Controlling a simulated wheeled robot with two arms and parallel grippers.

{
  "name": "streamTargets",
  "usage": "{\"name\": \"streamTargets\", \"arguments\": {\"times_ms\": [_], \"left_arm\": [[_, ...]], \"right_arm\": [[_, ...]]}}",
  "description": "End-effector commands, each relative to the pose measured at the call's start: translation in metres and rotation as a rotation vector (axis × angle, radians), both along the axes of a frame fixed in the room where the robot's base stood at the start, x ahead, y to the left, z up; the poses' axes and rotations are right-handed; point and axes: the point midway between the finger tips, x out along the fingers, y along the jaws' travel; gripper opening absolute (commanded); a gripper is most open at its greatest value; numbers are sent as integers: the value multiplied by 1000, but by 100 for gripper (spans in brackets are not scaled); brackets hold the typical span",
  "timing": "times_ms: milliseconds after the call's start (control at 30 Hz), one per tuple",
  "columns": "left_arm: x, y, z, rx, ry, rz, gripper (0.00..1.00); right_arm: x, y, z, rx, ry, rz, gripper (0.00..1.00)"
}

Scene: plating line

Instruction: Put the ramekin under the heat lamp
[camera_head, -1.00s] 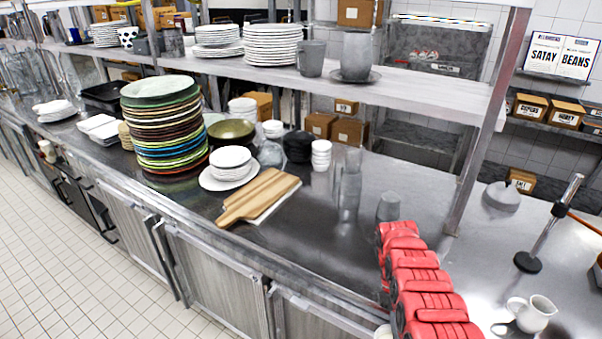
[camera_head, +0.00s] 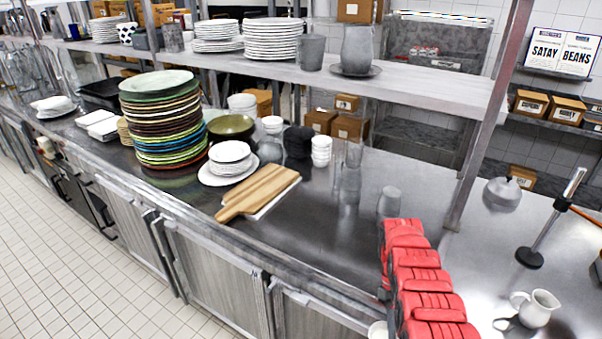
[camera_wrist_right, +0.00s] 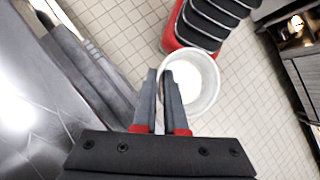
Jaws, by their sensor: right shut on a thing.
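The white ramekin (camera_wrist_right: 205,108) shows in the right wrist view. My right gripper (camera_wrist_right: 160,74) is shut on its near wall, one finger on each side of the rim, and holds it above the tiled floor in front of the counter. In the head view the ramekin (camera_head: 378,330) shows partly at the bottom edge, beside my red right arm. A stand with a black base and upright metal pole (camera_head: 552,222) is at right; its orange arm runs out of the picture. It may be the heat lamp, but no lamp head shows. My left gripper is out of view.
A white jug (camera_head: 535,308) stands near the pole, and a grey dome (camera_head: 502,194) behind it. Grey cups (camera_head: 389,202), a wooden board (camera_head: 258,192) and stacked plates (camera_head: 162,120) stand on the counter (camera_head: 310,240). A shelf (camera_head: 430,88) runs above it.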

Motion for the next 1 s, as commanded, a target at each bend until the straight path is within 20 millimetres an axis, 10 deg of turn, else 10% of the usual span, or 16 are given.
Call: {"name": "streamTargets", "arguments": {"times_ms": [1000], "left_arm": [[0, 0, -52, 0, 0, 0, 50]], "right_arm": [[-16, 61, -9, 11, 2, -318, 0]]}}
